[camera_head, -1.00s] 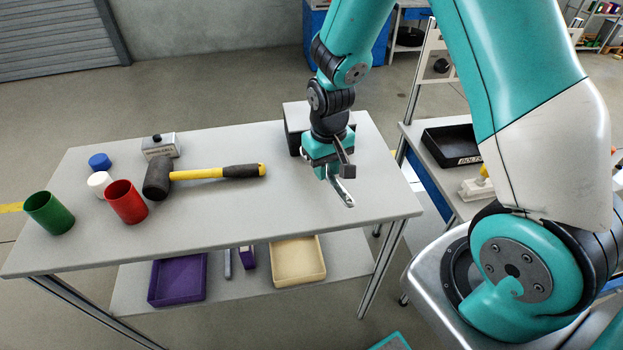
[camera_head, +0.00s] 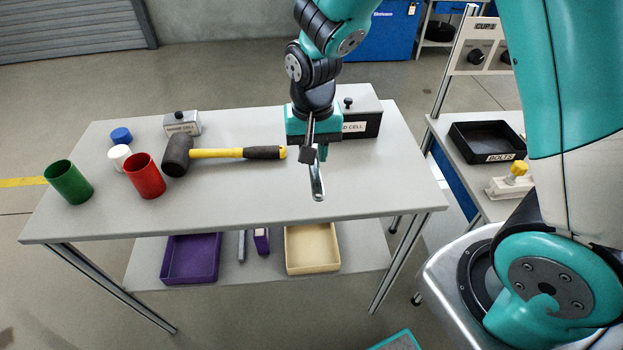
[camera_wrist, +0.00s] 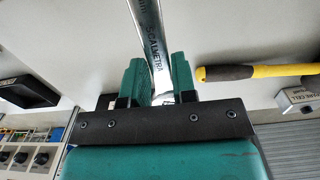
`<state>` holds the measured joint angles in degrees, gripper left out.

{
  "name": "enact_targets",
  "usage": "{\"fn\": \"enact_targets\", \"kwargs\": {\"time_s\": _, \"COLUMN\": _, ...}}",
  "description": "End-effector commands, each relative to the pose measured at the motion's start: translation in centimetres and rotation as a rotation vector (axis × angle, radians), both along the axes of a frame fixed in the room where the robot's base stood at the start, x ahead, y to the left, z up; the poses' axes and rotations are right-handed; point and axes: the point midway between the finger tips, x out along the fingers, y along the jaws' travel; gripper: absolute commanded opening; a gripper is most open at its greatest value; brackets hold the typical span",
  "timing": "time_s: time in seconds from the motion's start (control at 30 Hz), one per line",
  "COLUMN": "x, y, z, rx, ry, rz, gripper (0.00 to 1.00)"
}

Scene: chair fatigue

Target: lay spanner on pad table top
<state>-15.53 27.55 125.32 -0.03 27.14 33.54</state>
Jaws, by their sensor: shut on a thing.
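The spanner (camera_head: 317,184) is a bright metal bar that points toward the front of the table in the head view. It also shows in the wrist view (camera_wrist: 148,35), with lettering along its shaft. My gripper (camera_head: 309,153) is shut on it; in the wrist view its green fingers (camera_wrist: 157,80) stand on either side of the shaft. The grey table top (camera_head: 240,200) lies under the spanner. I cannot tell whether the spanner touches it. The spanner's far end is hidden behind my gripper.
A yellow-handled mallet (camera_head: 215,153) lies just left of my gripper. A labelled cell box (camera_head: 361,112) stands close behind right. Red (camera_head: 144,177) and green (camera_head: 68,183) cups stand at the left. The front right of the table top is clear.

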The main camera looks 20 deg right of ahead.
Motion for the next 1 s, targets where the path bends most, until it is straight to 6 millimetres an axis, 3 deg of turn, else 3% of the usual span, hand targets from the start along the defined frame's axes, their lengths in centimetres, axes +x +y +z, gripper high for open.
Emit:
{"fn": "enact_targets", "kwargs": {"time_s": 0.1, "x": -0.1, "y": 0.0, "z": -2.6, "rx": -0.001, "ry": 0.003, "rz": 0.001, "gripper": 0.0}}
{"fn": "enact_targets", "kwargs": {"time_s": 0.5, "x": 0.0, "y": 0.1, "z": -7.2, "rx": -0.001, "ry": 0.001, "rz": 0.002, "gripper": 0.0}}
{"fn": "enact_targets", "kwargs": {"time_s": 0.93, "x": 0.1, "y": 0.1, "z": -8.2, "rx": 0.0, "ry": -0.002, "rz": 0.002, "gripper": 0.0}}
{"fn": "enact_targets", "kwargs": {"time_s": 0.97, "x": 0.0, "y": 0.1, "z": -8.2, "rx": 0.001, "ry": -0.001, "rz": 0.002, "gripper": 0.28}}
{"fn": "enact_targets", "kwargs": {"time_s": 1.0, "x": 0.0, "y": 0.1, "z": -8.1, "rx": 0.001, "ry": -0.001, "rz": 0.002, "gripper": 0.37}}
